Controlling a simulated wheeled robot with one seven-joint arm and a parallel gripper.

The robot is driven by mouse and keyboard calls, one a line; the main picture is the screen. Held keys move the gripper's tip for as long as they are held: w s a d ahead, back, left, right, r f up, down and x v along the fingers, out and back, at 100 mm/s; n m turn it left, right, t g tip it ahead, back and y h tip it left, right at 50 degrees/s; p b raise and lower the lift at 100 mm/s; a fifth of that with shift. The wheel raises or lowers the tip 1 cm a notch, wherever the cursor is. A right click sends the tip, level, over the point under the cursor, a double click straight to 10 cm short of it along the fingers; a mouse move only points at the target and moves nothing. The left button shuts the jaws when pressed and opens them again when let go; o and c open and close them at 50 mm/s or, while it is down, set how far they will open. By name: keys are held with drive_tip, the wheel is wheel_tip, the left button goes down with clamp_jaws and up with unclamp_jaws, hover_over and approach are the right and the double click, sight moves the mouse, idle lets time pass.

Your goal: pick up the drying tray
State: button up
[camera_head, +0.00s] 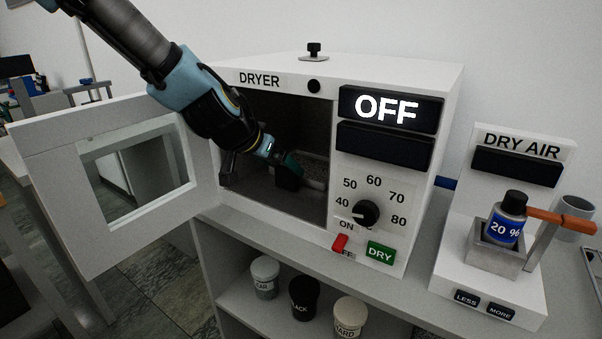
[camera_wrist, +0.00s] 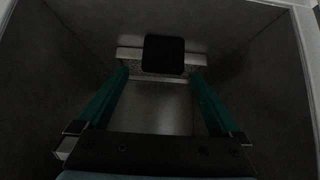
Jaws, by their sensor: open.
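The drying tray (camera_head: 317,168) sits inside the dryer chamber, a grey tray with a speckled surface, partly hidden behind my gripper. In the wrist view a pale speckled strip of the tray (camera_wrist: 130,57) crosses ahead, with a dark square block (camera_wrist: 164,55) at its middle, likely its handle. My gripper (camera_head: 287,167) reaches through the open dryer door into the chamber. In the wrist view my gripper (camera_wrist: 161,76) is open, its green fingers on either side of the block with gaps between. Whether the fingertips reach beside the block or stop short is hard to tell.
The dryer (camera_head: 400,150) reads OFF. Its door (camera_head: 45,190) is swung open to the left, and the dark chamber walls surround my gripper closely. A DRY AIR unit (camera_head: 520,150) with a 20 % bottle (camera_head: 507,222) stands to the right. Several jars (camera_head: 304,298) are on the shelf below.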

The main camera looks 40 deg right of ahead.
sight(284, 170)
drive_tip(key=shift+a+p+x, duration=0.2)
drive_tip(key=shift+p+x, duration=0.65)
drive_tip(key=shift+x, duration=2)
drive_tip(key=shift+w+f, duration=0.15)
drive_tip(key=c, duration=1.5)
